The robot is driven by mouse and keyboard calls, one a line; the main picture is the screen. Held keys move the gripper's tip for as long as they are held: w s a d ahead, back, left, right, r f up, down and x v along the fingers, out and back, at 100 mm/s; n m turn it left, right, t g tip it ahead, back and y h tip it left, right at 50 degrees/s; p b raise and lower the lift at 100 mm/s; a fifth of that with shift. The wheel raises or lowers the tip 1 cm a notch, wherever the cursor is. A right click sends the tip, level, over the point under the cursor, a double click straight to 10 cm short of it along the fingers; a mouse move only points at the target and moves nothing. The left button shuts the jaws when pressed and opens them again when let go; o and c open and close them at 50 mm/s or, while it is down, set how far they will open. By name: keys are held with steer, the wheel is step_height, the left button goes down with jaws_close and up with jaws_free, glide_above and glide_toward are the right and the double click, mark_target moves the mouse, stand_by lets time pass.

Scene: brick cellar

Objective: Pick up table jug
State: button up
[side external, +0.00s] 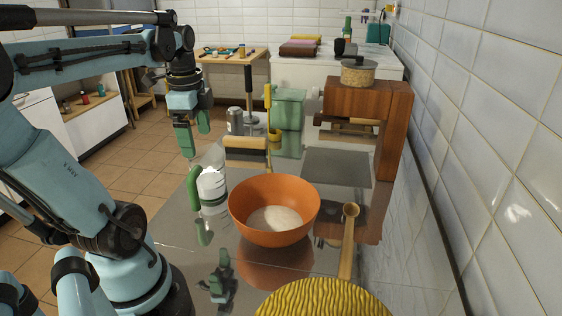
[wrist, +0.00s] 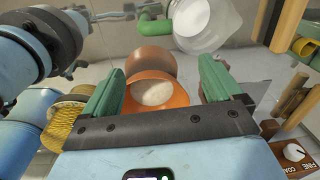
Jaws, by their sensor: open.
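The jug (side external: 212,187) stands upright on the shiny grey table, left of the orange bowl in the side view. It is clear with white contents and has a green handle on its left side. In the wrist view the jug (wrist: 207,22) shows at the top edge, partly cut off, with its green handle (wrist: 154,33) pointing left. My gripper (side external: 193,140) points down, above and slightly left of the jug. Its green fingers are apart, with nothing held between them; the gap also shows in the wrist view (wrist: 162,70).
The orange bowl (side external: 250,215) with white contents stands close right of the jug. A wooden spoon (side external: 347,245) and a yellow woven piece (side external: 325,299) lie nearer the camera. A wooden-handled tool (side external: 245,150), a grey can (side external: 235,121) and a green canister (side external: 289,108) stand behind.

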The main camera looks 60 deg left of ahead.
mark_target(193, 171)
steer(key=shift+m+g+h, duration=0.3)
steer(key=shift+m, duration=0.2)
steer(key=shift+s+a+f, duration=0.25)
steer(key=shift+a+f, duration=0.05)
steer(key=shift+f, duration=1.6)
steer(key=shift+s+a+f, duration=0.25)
steer(key=shift+s+f, duration=0.05)
steer(key=shift+f, duration=1.55)
steer(key=shift+s+a+f, duration=0.25)
steer(key=shift+a+f, duration=0.05)
steer(key=shift+f, duration=1.6)
steer(key=c, duration=1.5)
steer(key=shift+r, duration=0.2)
